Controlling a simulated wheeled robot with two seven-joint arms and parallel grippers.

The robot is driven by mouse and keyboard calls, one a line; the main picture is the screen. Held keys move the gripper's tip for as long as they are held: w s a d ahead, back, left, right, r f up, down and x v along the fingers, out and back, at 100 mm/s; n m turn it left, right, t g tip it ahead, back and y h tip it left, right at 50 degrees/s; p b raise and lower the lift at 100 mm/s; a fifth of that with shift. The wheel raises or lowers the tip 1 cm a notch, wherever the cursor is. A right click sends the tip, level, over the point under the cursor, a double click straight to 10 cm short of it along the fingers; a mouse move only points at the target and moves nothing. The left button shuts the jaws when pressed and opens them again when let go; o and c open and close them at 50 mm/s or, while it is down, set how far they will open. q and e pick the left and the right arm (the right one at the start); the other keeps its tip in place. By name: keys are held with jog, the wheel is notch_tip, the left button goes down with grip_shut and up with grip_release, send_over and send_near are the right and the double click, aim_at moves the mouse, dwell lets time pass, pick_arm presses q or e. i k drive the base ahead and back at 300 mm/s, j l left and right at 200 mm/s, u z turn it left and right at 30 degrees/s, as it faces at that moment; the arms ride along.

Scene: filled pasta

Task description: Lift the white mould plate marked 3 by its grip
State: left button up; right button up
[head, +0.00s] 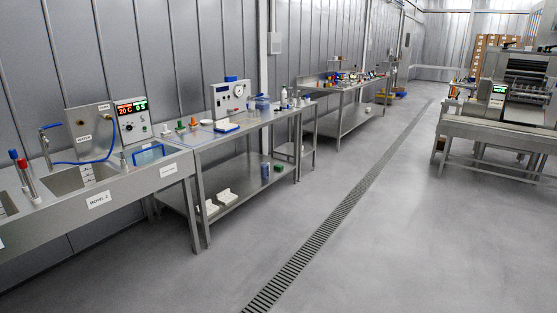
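Two white pieces lie on the lower shelf of the middle steel bench: a nearer white piece (210,206) and a farther white piece (227,195). Another flat white piece with blue on it (226,127) lies on the bench top. All are too small to read a 3 or make out a grip, so I cannot tell which, if any, is the mould plate marked 3. Neither of my grippers is in view.
A steel sink bench (130,184) stands at the left, with a control box (131,120) behind it. The middle bench (245,137) adjoins it. A machine (507,98) stands at the right. The grey floor (390,230) is open, crossed by a drain grate (318,235).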

aim_at(224, 124)
jog(key=i, duration=2.15)
